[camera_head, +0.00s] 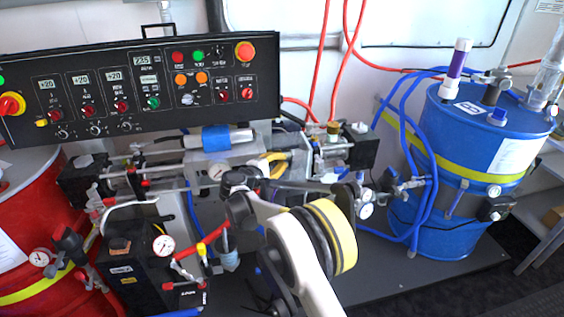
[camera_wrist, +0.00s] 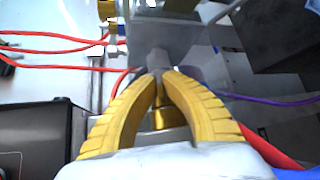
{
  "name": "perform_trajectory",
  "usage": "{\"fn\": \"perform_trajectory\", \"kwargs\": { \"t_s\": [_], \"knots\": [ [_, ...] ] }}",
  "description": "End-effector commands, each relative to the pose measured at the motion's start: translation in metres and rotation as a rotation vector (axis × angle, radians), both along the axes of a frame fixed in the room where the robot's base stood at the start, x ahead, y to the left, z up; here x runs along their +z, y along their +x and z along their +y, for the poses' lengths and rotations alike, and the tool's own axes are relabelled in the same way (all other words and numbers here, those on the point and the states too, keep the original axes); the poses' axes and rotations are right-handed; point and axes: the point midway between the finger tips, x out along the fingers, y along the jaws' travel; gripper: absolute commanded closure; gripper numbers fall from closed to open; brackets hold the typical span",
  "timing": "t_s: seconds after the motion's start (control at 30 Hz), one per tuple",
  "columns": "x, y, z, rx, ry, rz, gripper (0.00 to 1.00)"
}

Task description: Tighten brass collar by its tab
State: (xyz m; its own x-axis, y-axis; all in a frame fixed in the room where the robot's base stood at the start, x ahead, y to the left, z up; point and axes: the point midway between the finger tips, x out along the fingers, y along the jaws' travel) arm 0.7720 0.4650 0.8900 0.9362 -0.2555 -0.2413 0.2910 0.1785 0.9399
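My gripper (camera_wrist: 157,73) has two yellow ribbed fingers that lean in, and their grey tips are close together in the wrist view. A brass-coloured part (camera_wrist: 162,116), likely the brass collar, shows in the gap between the fingers, behind them. Its tab cannot be made out, and I cannot tell whether a thin piece is between the tips. My arm partly covers the area, and the collar cannot be picked out there.
A control panel (camera_head: 215,98) stands behind the equipment. A blue drum (camera_head: 435,150) with blue hoses is at right, a red drum (camera_head: 30,215) at left. Red hoses (camera_wrist: 60,66) and a purple cable (camera_wrist: 270,101) run near my gripper. A grey metal block (camera_wrist: 180,35) is just ahead of the tips.

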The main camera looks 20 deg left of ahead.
Motion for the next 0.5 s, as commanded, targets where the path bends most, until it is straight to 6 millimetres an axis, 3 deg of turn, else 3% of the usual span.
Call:
{"fn": "perform_trajectory", "kwargs": {
  "t_s": [0.17, 0.33, 0.5],
  "knots": [
    [-0.008, -0.001, -0.001, -0.002, 0.030, -0.050, 1.00],
    [-0.024, -0.002, -0.002, -0.001, 0.137, -0.228, 1.00],
    [-0.028, -0.002, -0.002, -0.001, 0.230, -0.378, 1.00]
  ]
}}
